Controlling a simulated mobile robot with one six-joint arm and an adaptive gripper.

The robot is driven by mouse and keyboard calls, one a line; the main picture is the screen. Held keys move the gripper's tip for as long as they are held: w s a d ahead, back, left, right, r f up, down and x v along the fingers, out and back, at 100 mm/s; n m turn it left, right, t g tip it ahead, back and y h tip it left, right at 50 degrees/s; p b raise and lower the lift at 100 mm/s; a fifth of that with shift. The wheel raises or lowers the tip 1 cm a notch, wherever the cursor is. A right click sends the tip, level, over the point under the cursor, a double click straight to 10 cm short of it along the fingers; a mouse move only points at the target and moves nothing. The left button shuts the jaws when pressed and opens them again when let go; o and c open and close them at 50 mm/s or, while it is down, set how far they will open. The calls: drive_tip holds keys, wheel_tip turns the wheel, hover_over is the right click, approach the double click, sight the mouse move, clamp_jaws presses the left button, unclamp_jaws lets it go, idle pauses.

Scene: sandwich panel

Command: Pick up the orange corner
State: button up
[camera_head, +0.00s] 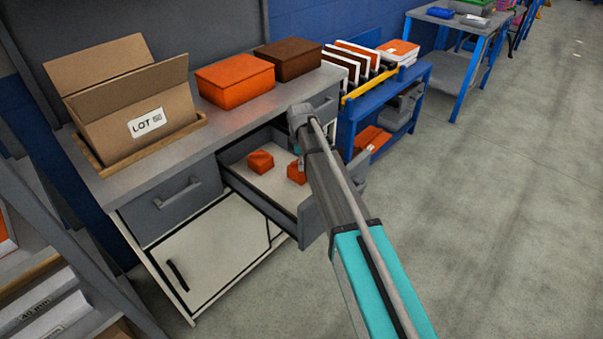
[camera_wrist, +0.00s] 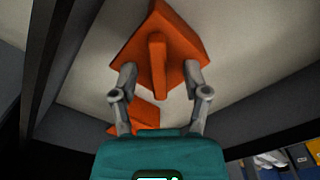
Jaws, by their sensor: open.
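Two orange corners lie in the open drawer (camera_head: 272,191). In the head view, one corner (camera_head: 260,161) sits in the middle of the drawer. The other corner (camera_head: 296,172) is partly hidden behind my arm. In the wrist view, one orange corner (camera_wrist: 160,50) with a raised rib lies between and just beyond my fingertips. Another orange piece (camera_wrist: 142,114) shows lower, between the finger bases and partly hidden by my gripper. My gripper (camera_wrist: 158,76) is open, one finger on each side of the nearer rib. Whether the fingers touch the corner I cannot tell.
On the counter (camera_head: 225,124) stand an open cardboard box (camera_head: 128,95), an orange box (camera_head: 235,82) and a brown box (camera_head: 288,58). A blue cart (camera_head: 345,125) stands close to the right of the drawer. The floor at right is clear.

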clamp_jaws()
idle(0.3)
drive_tip(key=shift+r, duration=0.15)
idle(0.3)
wheel_tip(320, 180, up, 3)
drive_tip(key=p, duration=0.3)
drive_tip(key=s+d+r+p, duration=0.2)
drive_tip(key=s+r+p, duration=0.7)
drive_tip(key=s, duration=0.4)
drive_tip(key=shift+s+d+r+p, duration=0.25)
drive_tip(key=shift+s+r+p, duration=0.15)
drive_tip(key=shift+p, duration=0.1)
